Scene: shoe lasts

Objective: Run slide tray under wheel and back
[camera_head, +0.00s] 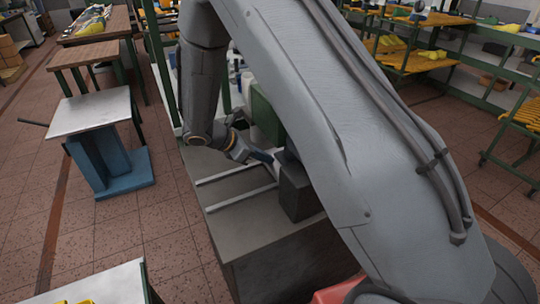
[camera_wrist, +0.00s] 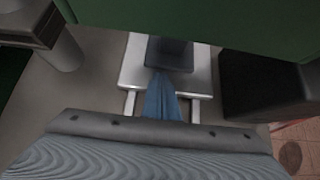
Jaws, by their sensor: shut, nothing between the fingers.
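The slide tray is a white plate (camera_wrist: 134,67) lying across two pale rails, with a dark grey block (camera_wrist: 168,52) on top of it. In the head view the rails (camera_head: 236,205) run along a grey bench top, and the tray is mostly hidden by my arm. My gripper has blue fingers (camera_wrist: 162,82) that are shut and empty. Their tips reach the near edge of the grey block in the wrist view; whether they touch it I cannot tell. I cannot make out the wheel.
A green housing (camera_wrist: 190,18) spans over the tray's far side. A dark box (camera_wrist: 258,88) stands to the right of the rails, also in the head view (camera_head: 297,190). A grey cylinder (camera_wrist: 66,52) stands at left. The bench front is clear.

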